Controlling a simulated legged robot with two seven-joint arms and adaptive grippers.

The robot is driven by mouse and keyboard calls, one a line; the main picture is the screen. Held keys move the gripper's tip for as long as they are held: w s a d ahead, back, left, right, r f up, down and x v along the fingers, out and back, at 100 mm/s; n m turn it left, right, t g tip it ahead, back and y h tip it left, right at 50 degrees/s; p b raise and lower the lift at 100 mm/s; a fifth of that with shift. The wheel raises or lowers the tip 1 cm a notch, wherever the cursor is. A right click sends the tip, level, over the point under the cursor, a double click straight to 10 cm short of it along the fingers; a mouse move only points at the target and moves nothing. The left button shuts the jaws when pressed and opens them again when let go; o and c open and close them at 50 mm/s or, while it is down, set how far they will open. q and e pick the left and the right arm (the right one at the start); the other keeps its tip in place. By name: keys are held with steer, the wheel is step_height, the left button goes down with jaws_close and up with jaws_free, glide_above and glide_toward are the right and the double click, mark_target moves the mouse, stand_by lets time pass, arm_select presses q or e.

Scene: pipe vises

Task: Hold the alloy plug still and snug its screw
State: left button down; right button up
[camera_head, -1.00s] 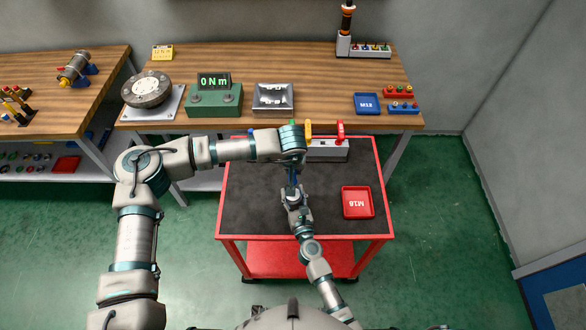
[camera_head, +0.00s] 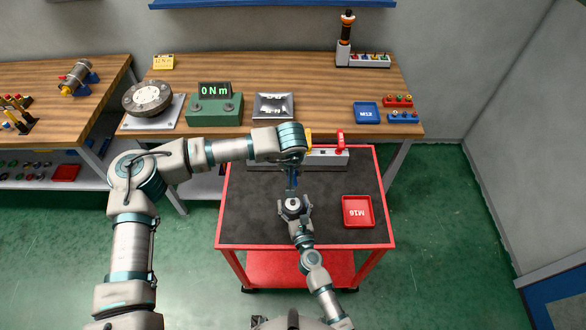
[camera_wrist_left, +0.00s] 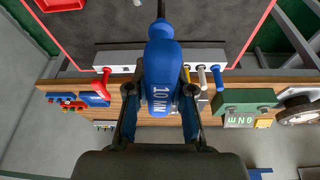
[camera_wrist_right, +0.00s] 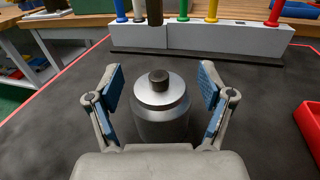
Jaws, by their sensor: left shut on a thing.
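The alloy plug (camera_wrist_right: 160,112) is a grey metal cylinder standing upright, with a dark screw (camera_wrist_right: 159,78) on top. My right gripper (camera_wrist_right: 161,75) is open around it, with a gap on each side. It also shows over the cart in the head view (camera_head: 293,203). My left gripper (camera_wrist_left: 160,122) is shut on a blue screwdriver (camera_wrist_left: 162,62) marked 10 Nm, held pointing down. In the right wrist view, the screwdriver's dark shaft (camera_wrist_right: 155,12) hangs above the screw, with a visible gap between them. The left arm hides part of the cart in the head view.
A grey rack (camera_wrist_right: 200,38) with colored tools stands behind the plug on the dark cart top (camera_head: 255,220). A red M16 tray (camera_head: 357,211) lies on the right. The workbench behind holds a green 0 Nm tester (camera_head: 215,108) and a blue M12 tray (camera_head: 367,112).

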steer(key=shift+s, duration=0.15)
steer(key=v, duration=1.1)
steer(key=shift+s+d, duration=0.15)
steer(key=shift+s, duration=0.15)
